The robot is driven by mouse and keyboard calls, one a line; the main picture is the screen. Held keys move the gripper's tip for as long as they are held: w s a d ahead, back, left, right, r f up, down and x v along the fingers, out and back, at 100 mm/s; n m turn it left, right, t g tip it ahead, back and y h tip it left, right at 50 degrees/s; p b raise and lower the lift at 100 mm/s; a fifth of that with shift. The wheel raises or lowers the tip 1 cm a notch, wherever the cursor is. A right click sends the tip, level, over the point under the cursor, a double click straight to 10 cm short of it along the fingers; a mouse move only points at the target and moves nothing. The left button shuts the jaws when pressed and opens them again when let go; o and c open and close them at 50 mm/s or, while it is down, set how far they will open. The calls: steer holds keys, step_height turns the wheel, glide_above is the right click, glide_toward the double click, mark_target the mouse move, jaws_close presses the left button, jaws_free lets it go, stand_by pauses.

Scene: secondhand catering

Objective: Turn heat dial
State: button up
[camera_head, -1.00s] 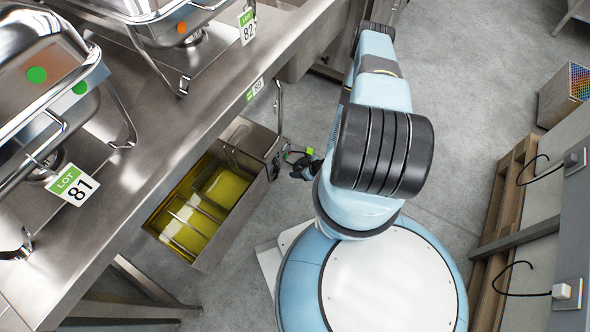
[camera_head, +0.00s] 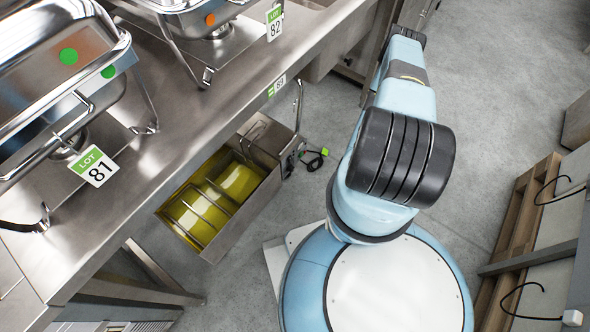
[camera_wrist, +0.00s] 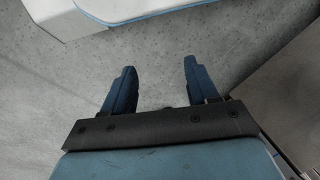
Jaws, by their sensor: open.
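A steel fryer (camera_head: 237,222) with yellow oil and wire racks stands on the floor beside the steel table in the head view. A small control box (camera_head: 287,166) sits at its right end; a heat dial cannot be made out on it. In the wrist view my gripper (camera_wrist: 160,72) is open and empty, with bare floor between its fingers. My gripper is hidden behind my arm in the head view. A plain metal-looking surface (camera_wrist: 290,95) lies right of the fingers in the wrist view; I cannot tell whether it is the fryer.
The steel table (camera_head: 165,160) overhangs the left and carries chafing dishes tagged lot 81 (camera_head: 94,166) and 82. A black cable with a green tag (camera_head: 323,152) lies by the fryer. A wooden pallet (camera_head: 520,220) stands at right. The floor (camera_head: 490,100) behind my arm is clear.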

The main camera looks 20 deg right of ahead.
steer(key=s+a+r+m+g+y, duration=0.4)
steer(key=s+a+m, duration=0.25)
steer(key=m, duration=0.35)
steer(key=r+m+t, duration=0.1)
steer(key=m+t, duration=1.1)
steer(key=m, duration=0.7)
glide_above(293, 169)
steer(key=s+d, duration=0.7)
steer(key=s, duration=0.1)
steer(key=x, duration=1.3)
steer(key=shift+w+a+r, duration=0.15)
steer(key=shift+a, duration=0.2)
